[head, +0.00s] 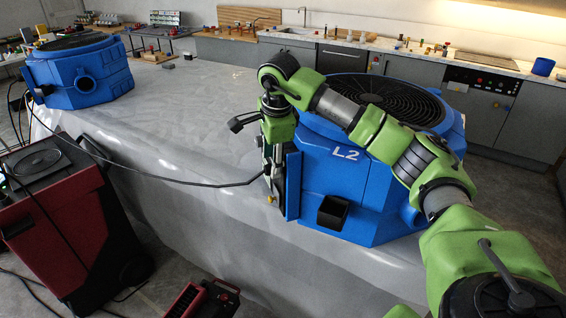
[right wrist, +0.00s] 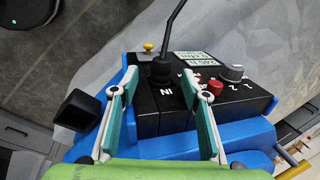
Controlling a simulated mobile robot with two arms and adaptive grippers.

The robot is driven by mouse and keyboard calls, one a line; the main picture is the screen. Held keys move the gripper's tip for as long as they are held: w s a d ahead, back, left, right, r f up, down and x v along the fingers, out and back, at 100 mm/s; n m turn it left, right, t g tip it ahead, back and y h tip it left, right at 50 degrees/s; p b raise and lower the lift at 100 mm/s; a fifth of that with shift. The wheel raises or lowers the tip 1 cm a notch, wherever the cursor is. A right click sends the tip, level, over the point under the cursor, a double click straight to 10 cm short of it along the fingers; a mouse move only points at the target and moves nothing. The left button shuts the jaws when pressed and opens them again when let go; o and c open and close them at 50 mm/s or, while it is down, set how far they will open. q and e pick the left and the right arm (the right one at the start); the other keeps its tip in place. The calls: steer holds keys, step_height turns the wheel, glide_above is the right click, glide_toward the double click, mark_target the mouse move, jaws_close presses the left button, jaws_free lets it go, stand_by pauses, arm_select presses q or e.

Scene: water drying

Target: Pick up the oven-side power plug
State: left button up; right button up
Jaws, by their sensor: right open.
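The black power plug (right wrist: 162,70) sits upright at the black control panel (right wrist: 188,108) of the blue unit, above the letters "IN", and its dark cable rises from it. My right gripper (right wrist: 160,98) is open, with teal-padded fingers to the left and right in the right wrist view. The plug shows between and slightly beyond the fingertips; I see no contact. In the head view my right gripper (head: 272,165) is at the left side of the blue unit marked L2 (head: 345,190), largely hiding the plug. My left gripper is not in view.
A red button (right wrist: 215,87) and grey knob (right wrist: 233,72) are beside the plug. Another blue unit (head: 80,85) stands at the far left; the grey covered table (head: 190,110) between is mostly clear.

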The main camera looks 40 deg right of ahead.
steer(key=shift+p+x, duration=0.35)
steer(key=shift+x, duration=1.1)
jaws_close()
